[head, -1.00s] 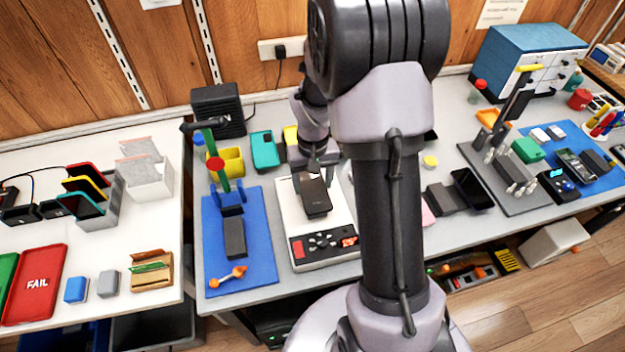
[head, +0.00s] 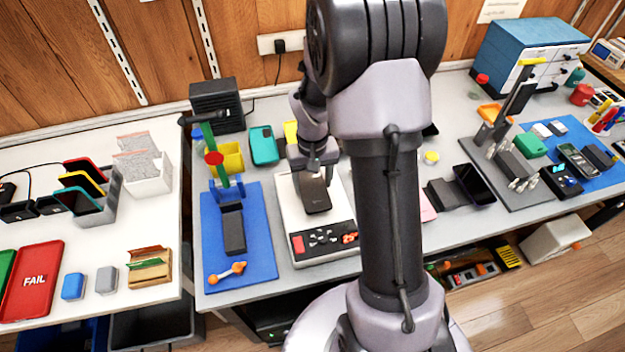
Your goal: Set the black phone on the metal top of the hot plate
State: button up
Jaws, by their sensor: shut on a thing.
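My gripper (head: 314,172) is shut on the black phone (head: 316,196) by its far end. The phone is over the metal top of the hot plate (head: 289,207), a pale flat box with a dark control strip and a red switch along its front edge. The phone looks close to the plate top, but I cannot tell whether it touches. Part of the hot plate's right side is hidden behind my arm.
A blue mat (head: 260,262) with a press-like stand (head: 226,185) and a grey block lies just left of the hot plate. A teal case (head: 263,146) stands behind. Another dark phone (head: 474,185) lies to the right, past my arm.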

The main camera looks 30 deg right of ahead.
jog(key=shift+f+b, duration=0.3)
jog(key=shift+f, duration=0.1)
dwell(0.8)
jog(key=o, duration=1.8)
jog(key=shift+r, duration=0.15)
jog(key=shift+r+p, duration=3.45)
jog(key=shift+r, duration=0.65)
jog(key=shift+f, duration=0.1)
